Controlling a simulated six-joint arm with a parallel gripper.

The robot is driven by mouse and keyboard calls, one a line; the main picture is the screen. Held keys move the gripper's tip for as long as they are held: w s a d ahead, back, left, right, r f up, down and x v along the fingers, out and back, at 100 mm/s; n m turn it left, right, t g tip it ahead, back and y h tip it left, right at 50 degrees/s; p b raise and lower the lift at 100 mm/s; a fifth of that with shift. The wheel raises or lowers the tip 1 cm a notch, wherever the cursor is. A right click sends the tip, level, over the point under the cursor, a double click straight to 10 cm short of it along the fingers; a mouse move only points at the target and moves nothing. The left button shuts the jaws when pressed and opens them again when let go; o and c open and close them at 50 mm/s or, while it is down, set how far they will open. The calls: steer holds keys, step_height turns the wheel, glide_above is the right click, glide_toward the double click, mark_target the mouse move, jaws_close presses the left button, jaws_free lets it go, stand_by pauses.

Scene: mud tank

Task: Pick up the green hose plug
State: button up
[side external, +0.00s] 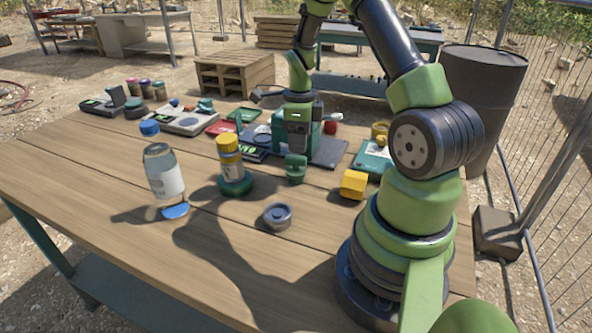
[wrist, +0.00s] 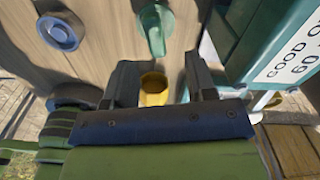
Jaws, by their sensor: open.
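The green hose plug (side external: 295,168) stands on the wooden table near the middle of the side view, in front of a teal box. It also shows at the top middle of the wrist view (wrist: 154,30), beyond my fingertips. My gripper (wrist: 158,68) is open with nothing held. Its two dark fingers stand apart, and the plug is ahead of the gap between them, not touching. In the side view my arm reaches over the area behind the plug, and my fingertips are hard to make out there.
A yellow block (side external: 353,184) sits right of the plug; it shows between my fingers in the wrist view (wrist: 153,88). A grey ring (side external: 277,216) lies in front. A yellow-capped bottle (side external: 229,160) and a clear jar (side external: 163,172) stand left. A teal labelled box (wrist: 275,50) stands close by.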

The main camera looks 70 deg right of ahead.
mark_target(296, 157)
steer(key=f, duration=0.6)
steer(key=shift+w+a, duration=0.3)
steer(key=shift+c, duration=0.2)
steer(key=shift+r, duration=0.1)
jaws_close()
